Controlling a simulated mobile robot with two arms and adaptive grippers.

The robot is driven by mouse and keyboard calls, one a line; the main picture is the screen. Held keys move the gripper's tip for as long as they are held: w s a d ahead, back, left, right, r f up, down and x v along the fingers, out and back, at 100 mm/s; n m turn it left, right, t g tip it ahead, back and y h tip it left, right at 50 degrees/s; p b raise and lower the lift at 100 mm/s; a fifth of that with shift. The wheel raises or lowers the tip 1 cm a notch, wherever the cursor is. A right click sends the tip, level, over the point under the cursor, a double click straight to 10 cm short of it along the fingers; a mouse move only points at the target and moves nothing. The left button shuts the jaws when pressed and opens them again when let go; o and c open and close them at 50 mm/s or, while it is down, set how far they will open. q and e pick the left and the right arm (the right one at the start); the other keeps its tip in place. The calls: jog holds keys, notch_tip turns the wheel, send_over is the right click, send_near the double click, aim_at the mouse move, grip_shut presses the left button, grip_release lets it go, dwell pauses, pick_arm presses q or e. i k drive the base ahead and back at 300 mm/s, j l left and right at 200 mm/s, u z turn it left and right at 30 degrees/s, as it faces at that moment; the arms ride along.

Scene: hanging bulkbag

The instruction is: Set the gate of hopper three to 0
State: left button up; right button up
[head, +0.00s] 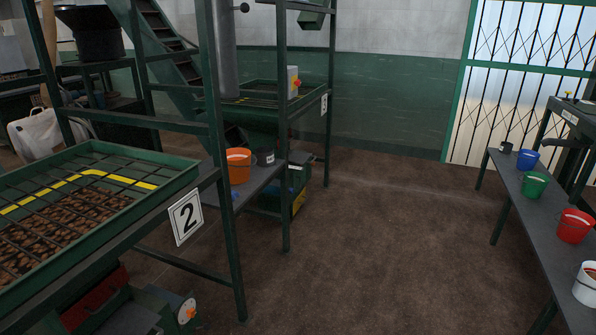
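Hopper three stands at the back centre, marked by a small white plate with a 3 (323,104) on its green frame. Its green tray with a dark grid (262,93) is seen from the side at a distance. Below it, a green and yellow machine part (297,203) shows low behind a frame leg. The gate of hopper three and its setting cannot be made out from here. Neither of my grippers is in view.
Hopper two's gridded tray (180,180), its number 2 plate (186,217) and a white dial (187,311) stand at near left. An orange bucket (238,166) is on a shelf. A bench (527,205) with several buckets stands right. The brown floor (380,240) between is clear.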

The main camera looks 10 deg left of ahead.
aim_at(294, 156)
jog(key=i+l+u, duration=0.1)
jog(key=i, duration=0.5)
jog(key=i+l+u, duration=0.1)
jog(key=i+l, duration=0.2)
jog(key=i, duration=0.25)
jog(key=i+l+u, duration=0.1)
jog(key=i+l, duration=0.2)
jog(key=i, duration=0.25)
jog(key=i+l+u, duration=0.1)
jog(key=i+l, duration=0.25)
jog(key=i, duration=0.2)
jog(key=i+l+u, duration=0.1)
jog(key=i+l, duration=0.25)
jog(key=i, duration=0.2)
